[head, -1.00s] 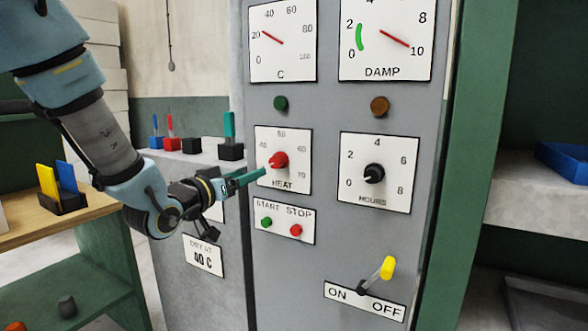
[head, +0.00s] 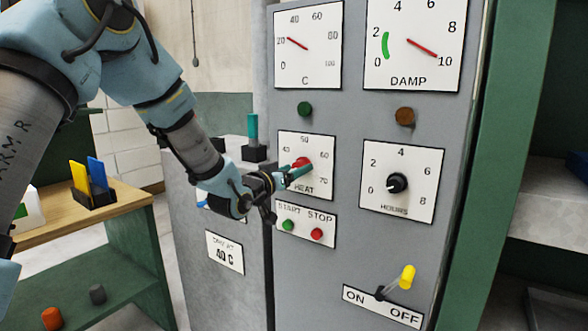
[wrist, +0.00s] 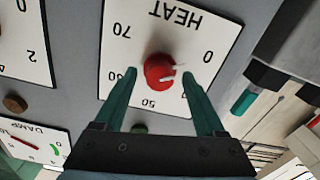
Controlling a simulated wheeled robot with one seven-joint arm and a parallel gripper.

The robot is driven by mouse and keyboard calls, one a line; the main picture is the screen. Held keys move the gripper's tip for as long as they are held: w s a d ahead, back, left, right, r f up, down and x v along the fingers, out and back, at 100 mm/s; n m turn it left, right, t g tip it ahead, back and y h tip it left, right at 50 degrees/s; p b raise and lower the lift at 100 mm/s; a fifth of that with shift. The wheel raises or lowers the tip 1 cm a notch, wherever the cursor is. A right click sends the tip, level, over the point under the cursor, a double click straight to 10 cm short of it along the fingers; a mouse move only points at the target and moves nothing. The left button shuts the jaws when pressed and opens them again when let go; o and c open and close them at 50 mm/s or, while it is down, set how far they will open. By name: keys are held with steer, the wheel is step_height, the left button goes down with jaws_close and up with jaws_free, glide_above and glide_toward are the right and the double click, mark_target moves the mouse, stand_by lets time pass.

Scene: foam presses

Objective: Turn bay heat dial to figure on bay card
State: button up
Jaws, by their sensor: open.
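My gripper (wrist: 160,75) is open, with one green finger on each side of the dial. I cannot tell whether either finger touches it. In the head view my gripper (head: 298,171) covers part of the dial. The bay card (head: 225,253) on the lower cabinet reads 40 C.
START and STOP buttons (head: 302,229) lie just below the HEAT plate. The black HOURS dial (head: 397,183) is to its right. A yellow-tipped ON/OFF lever (head: 407,277) sticks out lower right. A block with a teal tab (head: 253,140) stands on the cabinet at left.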

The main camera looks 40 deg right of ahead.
jaws_close()
stand_by(0.5)
steer(key=shift+f+b, duration=0.1)
steer(key=shift+b, duration=0.5)
steer(key=m+b, duration=1.1)
steer(key=b, duration=0.6)
steer(key=shift+m+b, duration=0.3)
steer(key=shift+b, duration=0.1)
